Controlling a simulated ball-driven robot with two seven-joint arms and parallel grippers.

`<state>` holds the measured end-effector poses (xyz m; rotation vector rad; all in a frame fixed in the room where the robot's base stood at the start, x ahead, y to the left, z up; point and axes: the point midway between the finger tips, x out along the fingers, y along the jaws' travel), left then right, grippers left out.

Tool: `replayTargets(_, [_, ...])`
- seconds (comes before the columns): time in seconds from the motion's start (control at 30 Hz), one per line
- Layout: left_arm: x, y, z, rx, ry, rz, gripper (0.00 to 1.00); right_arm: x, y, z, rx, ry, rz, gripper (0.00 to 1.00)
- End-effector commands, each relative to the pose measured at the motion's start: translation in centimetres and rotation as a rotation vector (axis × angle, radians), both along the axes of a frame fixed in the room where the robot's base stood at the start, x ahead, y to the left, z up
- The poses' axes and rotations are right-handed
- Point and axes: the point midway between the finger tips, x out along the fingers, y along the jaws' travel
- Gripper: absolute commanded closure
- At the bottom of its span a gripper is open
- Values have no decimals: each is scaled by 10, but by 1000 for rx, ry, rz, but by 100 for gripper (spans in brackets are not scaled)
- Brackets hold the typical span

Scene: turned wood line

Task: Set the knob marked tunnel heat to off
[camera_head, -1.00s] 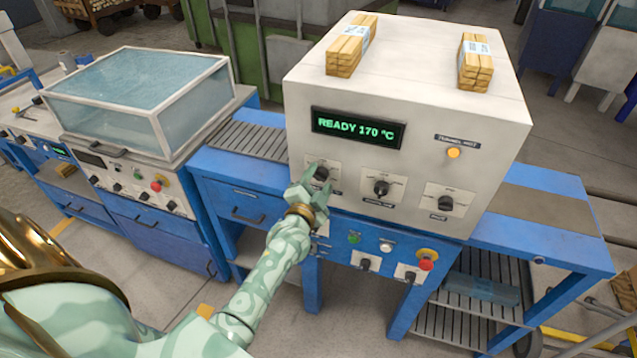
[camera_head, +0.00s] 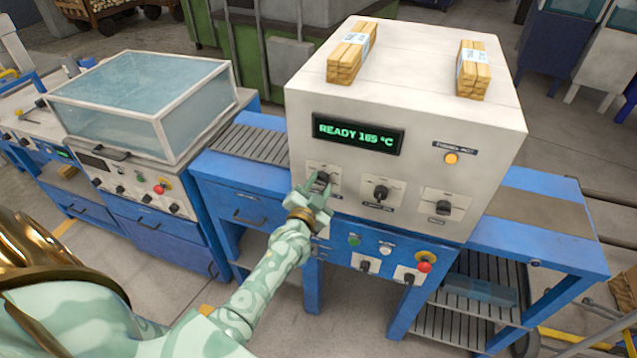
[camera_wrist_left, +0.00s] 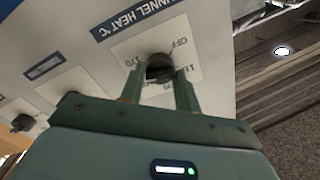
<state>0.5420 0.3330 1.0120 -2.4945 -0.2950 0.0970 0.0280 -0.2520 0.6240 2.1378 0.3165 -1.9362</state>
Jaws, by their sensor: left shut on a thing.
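The tunnel heat knob (camera_head: 323,177) is the dark left knob on the white oven box's front. In the left wrist view the knob (camera_wrist_left: 158,66) sits on a white plate under the label "TUNNEL HEAT °C", with "OFF", "170" and a partly hidden "11" mark around it. My left gripper (camera_head: 315,186) is shut on this knob, one finger on each side in the left wrist view (camera_wrist_left: 158,82). Where its pointer stands cannot be told. The green display (camera_head: 353,134) appears to read "READY 165 °C". My right gripper is not in view.
Two more dark knobs, a middle one (camera_head: 380,193) and a right one (camera_head: 443,208), sit beside it. An amber lamp (camera_head: 451,158) is above the right one. Below are a green button (camera_head: 354,240) and a red stop button (camera_head: 425,265). Wood bundles (camera_head: 352,52) lie on top.

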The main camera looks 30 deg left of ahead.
Motion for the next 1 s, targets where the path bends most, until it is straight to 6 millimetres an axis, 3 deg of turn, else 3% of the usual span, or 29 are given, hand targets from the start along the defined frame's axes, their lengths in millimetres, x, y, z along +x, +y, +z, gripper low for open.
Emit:
replayTargets(0.4, [0, 0, 2, -381, -90, -1, 91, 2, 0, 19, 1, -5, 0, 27])
replayTargets(1.0, [0, 2, 1, -937, -224, 0, 91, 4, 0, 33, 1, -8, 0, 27])
